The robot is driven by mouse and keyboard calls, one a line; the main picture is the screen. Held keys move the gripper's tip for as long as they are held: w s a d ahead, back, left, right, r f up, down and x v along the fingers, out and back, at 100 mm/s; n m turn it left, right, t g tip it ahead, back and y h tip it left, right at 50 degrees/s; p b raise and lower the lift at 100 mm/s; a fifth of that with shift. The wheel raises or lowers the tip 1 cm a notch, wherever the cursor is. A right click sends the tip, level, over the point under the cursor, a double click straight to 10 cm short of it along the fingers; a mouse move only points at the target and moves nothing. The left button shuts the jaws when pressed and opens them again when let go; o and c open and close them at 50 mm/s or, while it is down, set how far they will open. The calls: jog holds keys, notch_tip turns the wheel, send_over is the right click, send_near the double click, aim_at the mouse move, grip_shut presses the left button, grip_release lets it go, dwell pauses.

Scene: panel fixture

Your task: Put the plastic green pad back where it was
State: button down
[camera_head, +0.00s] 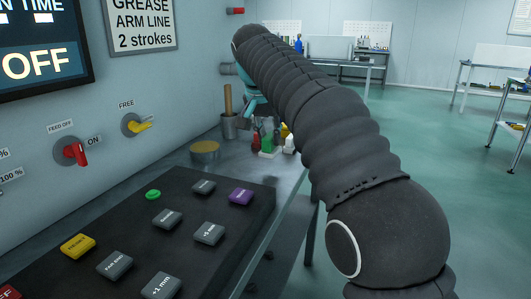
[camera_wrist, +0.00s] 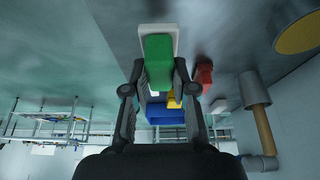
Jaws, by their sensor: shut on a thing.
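The green pad (camera_wrist: 158,62) is between the two fingertips of my gripper (camera_wrist: 159,76) in the wrist view, and the gripper is shut on it. A white block-like piece (camera_wrist: 158,28) shows right at the pad's far end; I cannot tell whether they touch. In the head view the green pad (camera_head: 267,143) shows low by the bench top, with the white piece (camera_head: 267,154) just under it. My arm hides most of the gripper there.
A metal cup with a wooden handle (camera_head: 228,125) and a yellow-topped tin (camera_head: 205,150) stand left. A dark button panel (camera_head: 130,240) fills the near bench.

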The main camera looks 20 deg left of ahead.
aim_at(267, 150)
jog(key=shift+a+f, duration=0.15)
jog(key=shift+a, duration=0.05)
jog(key=shift+f, duration=0.4)
jog(key=shift+s+f+b, duration=0.1)
jog(key=shift+f+b, duration=0.65)
jog(key=shift+f, duration=0.85)
jog(key=c, duration=0.9)
grip_release()
jog(key=shift+c, duration=0.2)
jog(key=p+v, duration=0.2)
jog(key=v, duration=1)
